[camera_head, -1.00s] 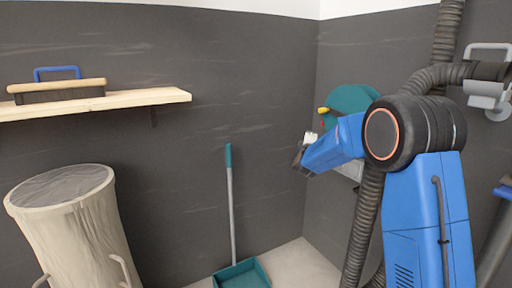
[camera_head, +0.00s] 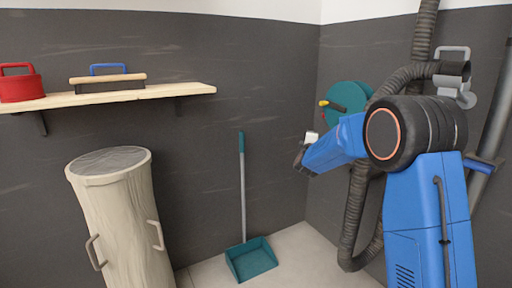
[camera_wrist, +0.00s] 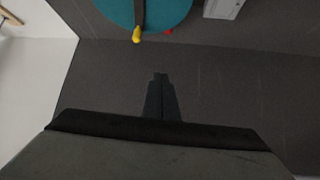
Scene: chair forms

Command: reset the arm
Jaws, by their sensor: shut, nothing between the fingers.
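My blue arm stands at the right of the head view, bent at its black elbow joint. My gripper (camera_head: 302,160) points left and down in front of the dark wall, clear of everything. In the wrist view my gripper (camera_wrist: 161,80) shows as dark fingers held together, with nothing between them.
A teal reel (camera_head: 347,101) with a yellow handle hangs on the wall behind my arm. A grey hose (camera_head: 356,215) hangs beside it. A teal dustpan (camera_head: 251,259) stands on the floor. A beige bin (camera_head: 122,215) stands left, below a wooden shelf (camera_head: 178,92) with a red container (camera_head: 20,88).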

